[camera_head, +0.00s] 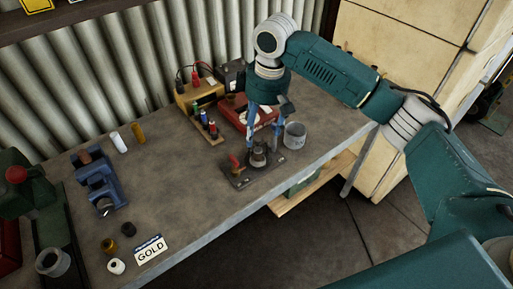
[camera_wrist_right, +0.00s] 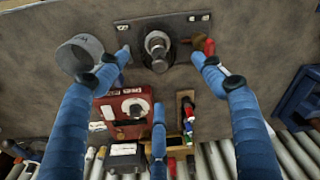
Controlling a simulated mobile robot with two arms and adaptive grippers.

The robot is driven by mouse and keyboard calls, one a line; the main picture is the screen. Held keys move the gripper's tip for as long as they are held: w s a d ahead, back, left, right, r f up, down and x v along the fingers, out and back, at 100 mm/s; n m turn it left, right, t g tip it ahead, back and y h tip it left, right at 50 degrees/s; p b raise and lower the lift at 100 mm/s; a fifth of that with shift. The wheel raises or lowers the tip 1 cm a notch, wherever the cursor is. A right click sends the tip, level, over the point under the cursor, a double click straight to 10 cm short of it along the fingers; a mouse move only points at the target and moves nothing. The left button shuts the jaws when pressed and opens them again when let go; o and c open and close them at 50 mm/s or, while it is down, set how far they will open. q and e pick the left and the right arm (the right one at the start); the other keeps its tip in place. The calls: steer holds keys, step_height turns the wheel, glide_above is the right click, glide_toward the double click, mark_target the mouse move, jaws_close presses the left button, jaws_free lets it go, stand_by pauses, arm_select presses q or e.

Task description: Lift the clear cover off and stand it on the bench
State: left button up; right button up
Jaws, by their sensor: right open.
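A dark base plate (camera_head: 240,181) lies near the bench's front edge, with a round metal fitting (camera_head: 258,158) upright on it and a red-handled part (camera_head: 234,162) beside that. The fitting also shows in the right wrist view (camera_wrist_right: 158,46). My right gripper (camera_head: 263,142) points down over the fitting. Its blue fingers are open, spread to either side of the fitting, with nothing visibly held. A pale grey cup-like cylinder (camera_head: 295,136) stands on the bench right of the plate; it also shows in the wrist view (camera_wrist_right: 80,54). I cannot tell whether it is the clear cover, or whether clear material encloses the fitting.
A red box (camera_head: 236,112) and a wooden rack of coloured-handled tools (camera_head: 207,124) stand behind the plate. A blue vise-like tool (camera_head: 98,186), small pots and a GOLD card (camera_head: 150,250) are to the left. The bench between is clear.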

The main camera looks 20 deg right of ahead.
mark_target(258, 138)
steer(key=shift+s+f, duration=0.15)
steer(key=shift+f, duration=0.65)
steer(key=shift+a+f, duration=0.1)
steer(key=shift+f, duration=0.2)
steer(key=f+p, duration=0.1)
steer(key=f, duration=0.2)
steer(key=f+p, duration=0.1)
steer(key=f, duration=0.1)
steer(key=shift+w+p, duration=0.25)
steer(key=shift+p, duration=0.05)
steer(key=shift+a+f, duration=0.1)
steer(key=shift+c, duration=0.8)
arm_select(q)
steer(key=s+r, duration=0.2)
steer(key=shift+a+r, duration=0.1)
steer(key=shift+r, duration=0.25)
arm_select(e)
steer(key=c, duration=0.9)
steer(key=shift+c, duration=0.2)
